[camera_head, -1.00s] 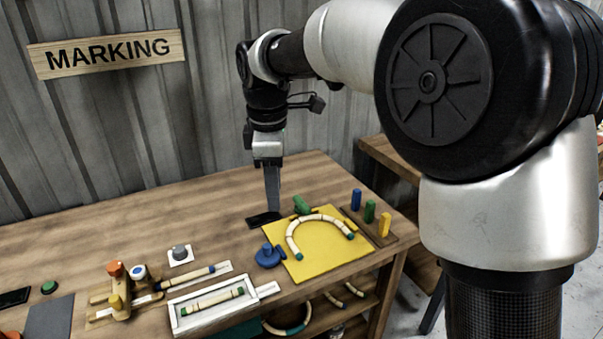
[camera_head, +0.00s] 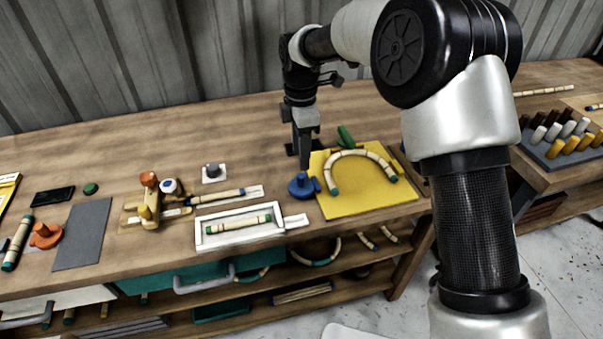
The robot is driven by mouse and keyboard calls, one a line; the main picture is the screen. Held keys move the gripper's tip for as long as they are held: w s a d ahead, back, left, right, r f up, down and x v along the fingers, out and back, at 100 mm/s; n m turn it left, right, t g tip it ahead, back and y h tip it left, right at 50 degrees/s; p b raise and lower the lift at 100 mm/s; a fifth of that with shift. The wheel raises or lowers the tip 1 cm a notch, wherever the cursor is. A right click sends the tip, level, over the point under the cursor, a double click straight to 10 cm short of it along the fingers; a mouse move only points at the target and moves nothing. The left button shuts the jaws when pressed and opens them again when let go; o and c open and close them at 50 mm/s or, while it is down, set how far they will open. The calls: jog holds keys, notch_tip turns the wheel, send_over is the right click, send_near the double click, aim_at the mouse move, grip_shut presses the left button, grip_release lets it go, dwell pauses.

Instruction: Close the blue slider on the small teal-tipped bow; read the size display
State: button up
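The small teal-tipped bow (camera_head: 361,155) lies as an arch on a yellow board (camera_head: 365,200), its open ends toward the front. The blue slider (camera_head: 300,186), with a round knob, sits at the board's left edge, close to the bow's left tip; I cannot tell whether they touch. A green piece (camera_head: 346,136) stands at the board's back edge. My gripper (camera_head: 306,160) points down just behind the blue slider, apart from the bow. Its fingers overlap in this view, so their opening is unclear. A dark flat object, possibly the display, is partly hidden behind the fingers; no reading shows.
Left of the board are a white tray (camera_head: 240,240) with a straight rattan piece, a wooden jig (camera_head: 150,207) with coloured knobs and a grey mat (camera_head: 83,233). A second table (camera_head: 552,85) with coloured pegs stands right.

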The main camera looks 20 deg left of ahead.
aim_at(301, 175)
notch_tip(301, 175, down, 7)
jog(key=shift+f, duration=0.15)
